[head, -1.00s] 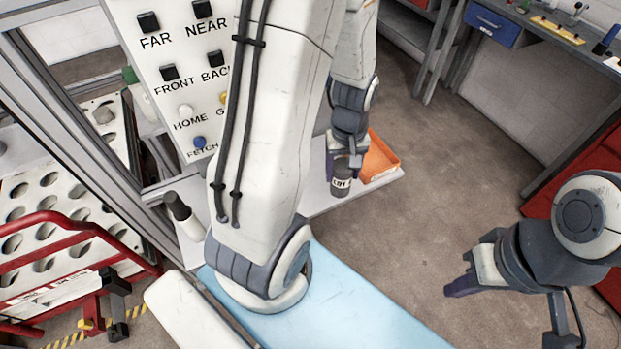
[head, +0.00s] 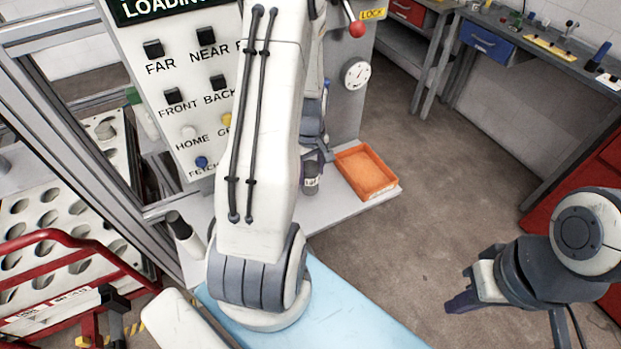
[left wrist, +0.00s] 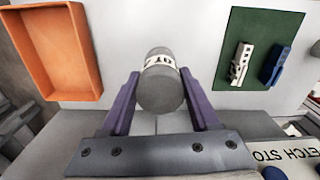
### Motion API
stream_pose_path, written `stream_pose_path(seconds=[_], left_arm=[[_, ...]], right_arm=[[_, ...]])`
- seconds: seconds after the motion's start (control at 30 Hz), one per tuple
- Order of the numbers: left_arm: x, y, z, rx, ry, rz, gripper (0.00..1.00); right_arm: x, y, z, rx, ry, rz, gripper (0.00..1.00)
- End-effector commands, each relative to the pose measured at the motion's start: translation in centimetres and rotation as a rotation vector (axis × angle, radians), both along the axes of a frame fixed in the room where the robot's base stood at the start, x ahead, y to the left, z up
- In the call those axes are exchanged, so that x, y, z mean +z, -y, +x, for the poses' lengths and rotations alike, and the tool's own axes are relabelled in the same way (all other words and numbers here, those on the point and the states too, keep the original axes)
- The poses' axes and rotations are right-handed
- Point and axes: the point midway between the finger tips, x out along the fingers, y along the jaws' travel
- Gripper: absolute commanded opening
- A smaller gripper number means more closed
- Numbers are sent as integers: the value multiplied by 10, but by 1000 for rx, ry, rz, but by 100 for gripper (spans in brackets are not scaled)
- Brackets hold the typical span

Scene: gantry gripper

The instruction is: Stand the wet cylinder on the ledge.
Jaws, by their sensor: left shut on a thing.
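The dark grey cylinder (head: 311,180) with a pale lettered band is in my left gripper (head: 318,157), at the pale grey ledge (head: 338,212) below the button panel. In the left wrist view the cylinder (left wrist: 160,93) sits between the two purple fingers of my left gripper (left wrist: 160,82), its round end towards the camera. I cannot tell whether its base touches the ledge. Wetness does not show. My left arm hides part of the ledge. My right gripper (head: 457,288) hangs empty over the floor at the right; its finger opening is unclear.
An orange tray (head: 366,173) sits on the ledge, right of the cylinder. A dark-capped white bottle (head: 180,227) stands at the left. In the wrist view a green mat (left wrist: 258,48) with small clips lies right of the cylinder. Bare ledge separates cylinder and tray.

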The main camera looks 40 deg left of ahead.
Motion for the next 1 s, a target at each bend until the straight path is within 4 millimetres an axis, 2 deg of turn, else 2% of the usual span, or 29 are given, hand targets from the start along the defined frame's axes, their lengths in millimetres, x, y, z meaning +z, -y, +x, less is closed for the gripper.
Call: stream_pose_path(seconds=[0.37,0.8,0.83,0.9,1.0], left_arm=[[-38,-1,1,-1,-1,-1,0],[-45,-1,1,-1,1,1,0],[-45,-1,1,-1,0,0,70],[-44,-1,1,-1,0,0,92],[-44,-1,1,-1,0,0,92]], right_arm=[[12,0,0,-1,0,0,0],[7,0,0,0,0,0,0],[8,0,0,0,0,0,0],[8,0,0,0,0,0,0],[8,0,0,0,0,0,0]])
